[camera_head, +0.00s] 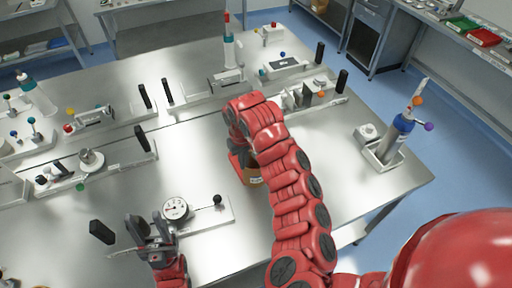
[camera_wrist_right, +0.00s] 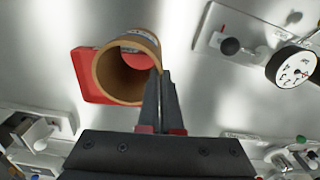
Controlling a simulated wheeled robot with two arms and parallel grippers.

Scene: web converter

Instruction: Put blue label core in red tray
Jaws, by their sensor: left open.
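The brown cardboard core (camera_wrist_right: 112,75) is a hollow tube, seen mouth-on in the right wrist view. A small pale label shows on its outside. It also shows in the head view (camera_head: 253,178), partly behind my right arm. The flat red tray (camera_wrist_right: 88,88) lies behind the core, with red also visible through the tube; its edge shows in the head view (camera_head: 236,162). My right gripper (camera_wrist_right: 161,75) has its fingers close together on the core's right wall. Whether the core touches the tray is unclear. My left gripper (camera_head: 148,226) is open and empty beside the dial gauge.
A dial gauge (camera_head: 176,208) on a plate with a black knob stands front centre. Roller fixtures with black handles (camera_head: 145,96) line the table's back and left. A blue bottle in a holder (camera_head: 397,137) stands at the right. Bare steel lies right of my right arm.

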